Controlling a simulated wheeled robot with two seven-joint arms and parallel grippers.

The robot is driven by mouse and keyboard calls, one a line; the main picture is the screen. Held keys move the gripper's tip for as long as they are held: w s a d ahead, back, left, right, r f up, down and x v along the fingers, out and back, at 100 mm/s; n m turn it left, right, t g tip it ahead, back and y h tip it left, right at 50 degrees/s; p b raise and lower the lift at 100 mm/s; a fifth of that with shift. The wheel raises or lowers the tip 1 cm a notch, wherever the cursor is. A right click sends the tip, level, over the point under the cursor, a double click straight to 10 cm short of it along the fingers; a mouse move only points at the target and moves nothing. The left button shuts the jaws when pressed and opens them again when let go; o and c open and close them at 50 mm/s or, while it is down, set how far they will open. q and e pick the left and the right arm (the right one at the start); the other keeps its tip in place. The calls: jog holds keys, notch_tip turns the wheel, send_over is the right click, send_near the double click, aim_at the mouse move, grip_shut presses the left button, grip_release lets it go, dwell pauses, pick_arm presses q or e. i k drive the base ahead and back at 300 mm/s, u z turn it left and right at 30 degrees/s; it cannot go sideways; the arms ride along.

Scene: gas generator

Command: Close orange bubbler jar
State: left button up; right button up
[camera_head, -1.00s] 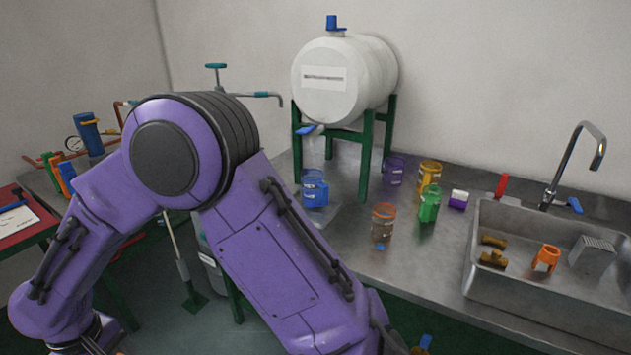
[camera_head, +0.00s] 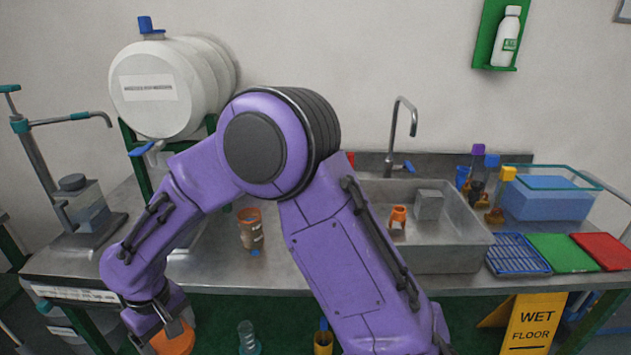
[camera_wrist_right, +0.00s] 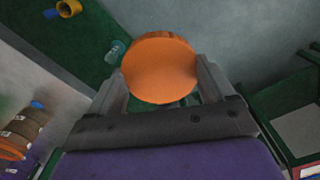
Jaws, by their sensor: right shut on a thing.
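The orange bubbler jar (camera_head: 251,232) stands upright on the metal counter, left of my right arm, and its top looks open. My right gripper (camera_head: 170,332) is at the lower left of the head view, in front of the counter edge and lower left of the jar. It is shut on a round orange lid (camera_head: 175,343). In the right wrist view the lid (camera_wrist_right: 160,68) sits between the two fingers, its flat face toward the camera. My left gripper is not in view.
My right arm's links cover part of the counter. A white tank (camera_head: 165,90) stands on a green frame behind the jar. The sink (camera_head: 445,245) is to the right, with an orange piece (camera_head: 397,216) inside. A wet floor sign (camera_head: 530,322) stands at the lower right.

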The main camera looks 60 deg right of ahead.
aim_at(250, 223)
jog(key=z, duration=1.45)
